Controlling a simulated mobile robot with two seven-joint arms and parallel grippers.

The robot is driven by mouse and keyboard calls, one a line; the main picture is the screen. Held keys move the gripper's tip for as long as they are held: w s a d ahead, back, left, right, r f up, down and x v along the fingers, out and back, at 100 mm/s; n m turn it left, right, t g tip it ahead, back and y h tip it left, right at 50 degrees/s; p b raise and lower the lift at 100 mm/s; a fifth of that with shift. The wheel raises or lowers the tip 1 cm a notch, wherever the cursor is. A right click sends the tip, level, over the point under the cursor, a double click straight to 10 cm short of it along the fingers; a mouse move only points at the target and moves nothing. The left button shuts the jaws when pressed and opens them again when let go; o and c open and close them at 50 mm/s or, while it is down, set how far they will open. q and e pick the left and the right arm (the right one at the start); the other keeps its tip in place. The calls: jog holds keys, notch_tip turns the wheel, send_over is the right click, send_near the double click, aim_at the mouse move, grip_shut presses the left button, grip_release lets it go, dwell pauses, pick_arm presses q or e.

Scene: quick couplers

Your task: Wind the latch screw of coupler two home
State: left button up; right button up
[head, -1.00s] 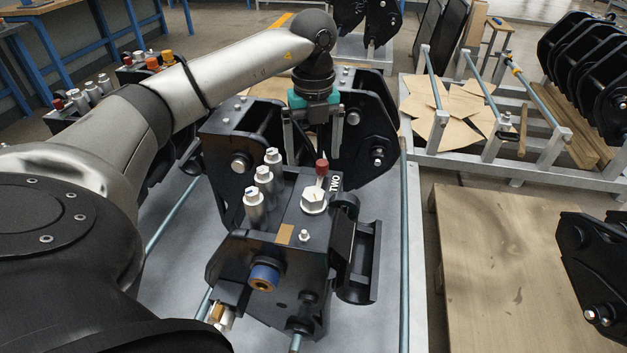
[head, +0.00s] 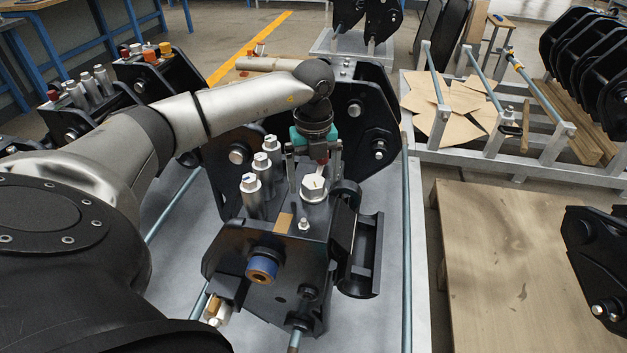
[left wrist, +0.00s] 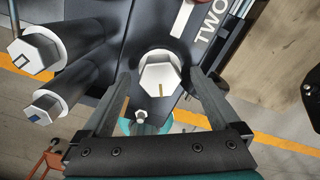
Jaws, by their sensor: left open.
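Coupler two (head: 275,235) is a black block with the label TWO, which reads in the left wrist view (left wrist: 210,25). Its latch screw has a large white hex head (head: 313,187), with a small yellowish mark on it in the left wrist view (left wrist: 158,72). My left gripper (head: 313,172) is open above the coupler top, close to the hex head. In the left wrist view the head appears between the two separated fingers (left wrist: 160,80); I cannot tell whether they touch it. The red-tipped pin behind the head is mostly hidden by the gripper. My right gripper is out of view.
Several silver hex-topped cylinders (head: 262,170) stand left of the screw. A small bolt (head: 303,224) and a blue-ringed port (head: 262,266) are nearer. Another coupler (head: 72,110) stands back left. A wooden pallet (head: 505,260) lies on the right.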

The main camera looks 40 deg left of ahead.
pick_arm(q)
jog(key=shift+f, duration=0.25)
jog(key=c, duration=1.4)
